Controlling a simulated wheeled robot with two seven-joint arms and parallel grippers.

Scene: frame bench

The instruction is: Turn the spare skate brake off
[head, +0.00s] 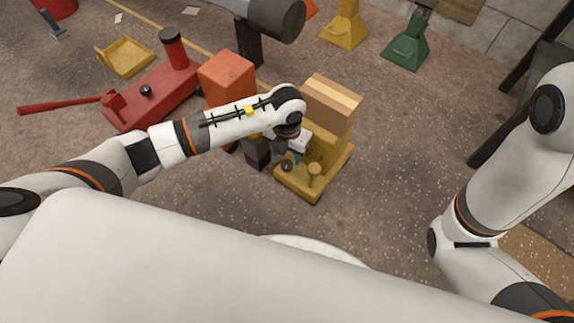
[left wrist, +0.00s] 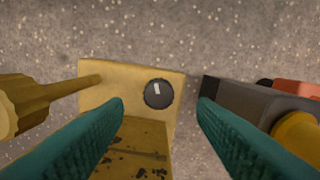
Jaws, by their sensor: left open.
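A yellow skate (head: 318,185) stands on the floor under my left gripper, with a cardboard box (head: 333,98) on it. Its dark round brake knob (left wrist: 158,93) has a short white mark, nearly upright in the left wrist view. The knob also shows small in the head view (head: 287,166). My left gripper (left wrist: 160,112) is open, its teal fingers on either side of the knob in that view and not closed on it. In the head view the left gripper (head: 298,152) is partly hidden by its own wrist. My right gripper is out of view.
A dark grey block (left wrist: 240,100) is close on the right. Open floor (head: 400,150) is right.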

